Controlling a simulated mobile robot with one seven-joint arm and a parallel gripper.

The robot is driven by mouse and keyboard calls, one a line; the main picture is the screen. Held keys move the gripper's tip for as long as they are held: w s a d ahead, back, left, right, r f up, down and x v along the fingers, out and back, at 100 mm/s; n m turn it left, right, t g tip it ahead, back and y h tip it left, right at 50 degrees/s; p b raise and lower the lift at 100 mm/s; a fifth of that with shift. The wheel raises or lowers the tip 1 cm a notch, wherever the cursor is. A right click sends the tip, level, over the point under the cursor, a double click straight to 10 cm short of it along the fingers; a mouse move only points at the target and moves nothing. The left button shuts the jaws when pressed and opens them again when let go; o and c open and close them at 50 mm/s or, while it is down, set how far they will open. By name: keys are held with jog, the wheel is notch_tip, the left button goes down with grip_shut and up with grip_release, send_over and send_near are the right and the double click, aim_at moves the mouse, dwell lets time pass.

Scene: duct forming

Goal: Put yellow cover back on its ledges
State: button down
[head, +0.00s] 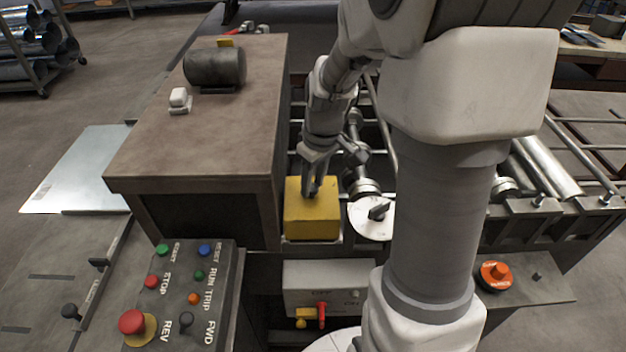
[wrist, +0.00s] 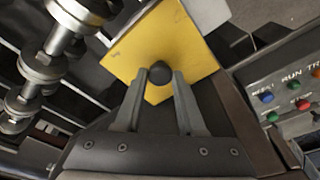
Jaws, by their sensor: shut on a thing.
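The yellow cover (head: 312,221) is a box-like piece in the middle of the head view, between the brown-topped cabinet and the round white dial plate. My gripper (head: 312,190) reaches down onto its top. In the wrist view the yellow cover (wrist: 181,38) has a dark round knob (wrist: 160,76), and the fingertips of my gripper (wrist: 160,88) are closed around that knob. The cover looks roughly level in the head view. Its ledges are hidden, so I cannot tell whether it rests on them or hangs just above.
The brown cabinet (head: 150,150) stands close on the left. The white dial plate (head: 372,217) and rollers (head: 362,188) are close on the right. A grey switch box (head: 320,283) with a red lever lies in front. A button panel (head: 185,290) is at front left.

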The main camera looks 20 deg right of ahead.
grip_release()
dwell(0.4)
jog(key=shift+r, duration=0.1)
notch_tip(320, 180, up, 9)
jog(key=p, duration=0.6)
dwell(0.3)
jog(key=s+a+r+m+t, duration=0.1)
jog(key=s+a+r, duration=0.1)
jog(key=s+r, duration=0.2)
jog(key=s+a+r+m+t, duration=0.1)
jog(key=s+a+r+m, duration=0.1)
jog(key=s, duration=0.5)
jog(key=s+a+r+m+t, duration=0.1)
jog(key=s+a+r+t, duration=0.1)
jog(key=s+r, duration=0.3)
jog(key=shift+s+a+r+m+h, duration=0.15)
jog(key=shift+s+a+r+h, duration=0.05)
jog(key=shift+a+r, duration=0.2)
jog(key=shift+s+a+r+m+h, duration=0.2)
jog(key=shift+a+r, duration=0.1)
jog(key=shift+r, duration=0.15)
